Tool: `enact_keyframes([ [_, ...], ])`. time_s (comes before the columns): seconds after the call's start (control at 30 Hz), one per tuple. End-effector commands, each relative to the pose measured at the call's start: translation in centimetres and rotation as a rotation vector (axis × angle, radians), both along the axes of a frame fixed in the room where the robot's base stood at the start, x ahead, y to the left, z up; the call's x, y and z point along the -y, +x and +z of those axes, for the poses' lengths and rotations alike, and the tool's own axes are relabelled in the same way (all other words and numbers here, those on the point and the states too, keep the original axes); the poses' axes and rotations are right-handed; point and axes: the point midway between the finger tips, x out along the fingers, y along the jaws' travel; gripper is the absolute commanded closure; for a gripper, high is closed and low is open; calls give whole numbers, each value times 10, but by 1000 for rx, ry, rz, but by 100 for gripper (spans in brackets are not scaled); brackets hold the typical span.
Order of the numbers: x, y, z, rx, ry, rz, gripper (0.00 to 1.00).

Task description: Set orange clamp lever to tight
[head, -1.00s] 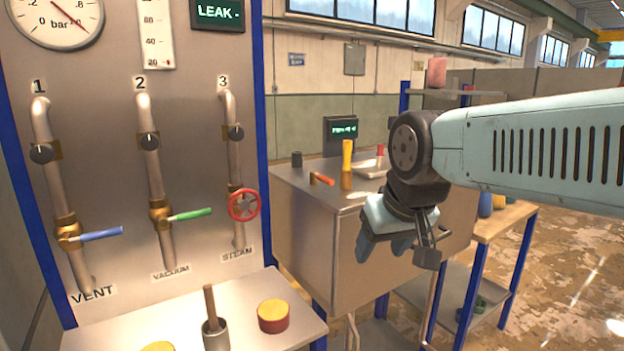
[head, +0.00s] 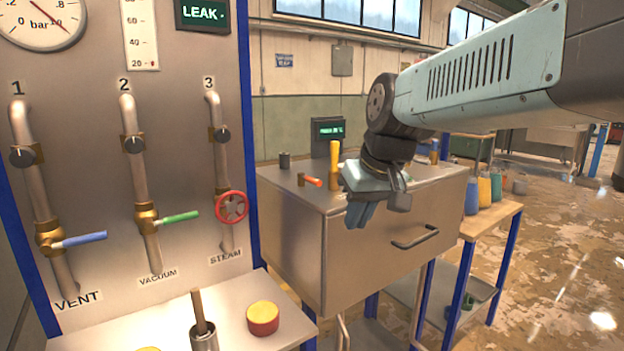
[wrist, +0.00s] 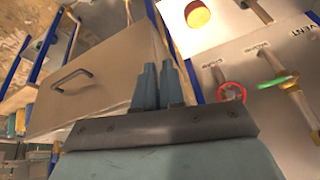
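The orange clamp lever (head: 312,181) is a short bar on a brown pivot on top of the metal box, in the head view. It points right, toward my gripper. An upright yellow handle (head: 334,158) stands just behind it. My gripper (head: 361,214) hangs in front of the box, to the right of the lever and lower, apart from it. In the wrist view its two fingers (wrist: 159,72) show a narrow gap with nothing between them. The lever does not show in the wrist view.
The metal box (head: 395,250) has a front handle (head: 414,238). On the left stands a panel with a blue lever (head: 80,240), a green lever (head: 180,216) and a red wheel (head: 232,207). A shelf with a red-yellow button (head: 263,318) juts out below. Bottles stand on a bench at right.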

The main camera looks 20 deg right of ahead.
Motion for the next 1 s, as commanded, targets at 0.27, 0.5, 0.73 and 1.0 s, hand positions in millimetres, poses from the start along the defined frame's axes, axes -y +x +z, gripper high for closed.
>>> enact_keyframes([
  [0.27, 12, 55, 23, -47, 89, 56, 100],
  [0.5, 29, 105, 38, -57, 176, 116, 100],
  [0.73, 54, 154, 49, -39, 263, 175, 100],
  [1.0, 89, 205, 57, 13, 352, 243, 100],
])
